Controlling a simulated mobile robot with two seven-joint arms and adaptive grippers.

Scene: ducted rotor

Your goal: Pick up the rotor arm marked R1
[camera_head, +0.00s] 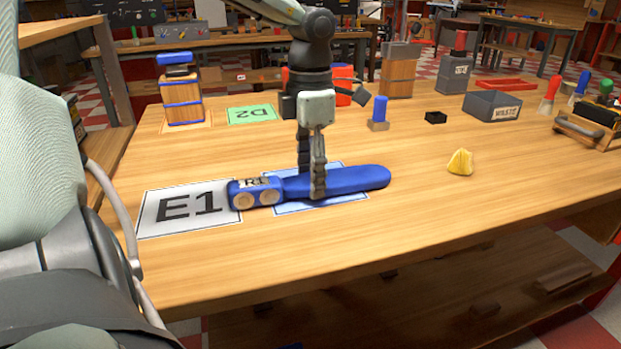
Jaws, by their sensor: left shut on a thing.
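The rotor arm marked R1 (350,179) is a long blue piece with a block at its left end. The block bears an R1 label and two pale round discs. It lies at the front middle of the wooden table, over a white and blue mat and next to the white E1 card (190,208). My left gripper (312,190) points down over the rotor arm's middle, with its fingers on either side of the blue body, shut on it. I cannot tell whether the rotor arm touches the table. My right gripper is not in view.
A green D2 card (251,115) and a wood-and-blue block stack (182,100) stand at the back left. A yellow piece (460,162) lies to the right. A grey waste bin (492,105) and a tool caddy (585,130) are farther right. The table's front right is clear.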

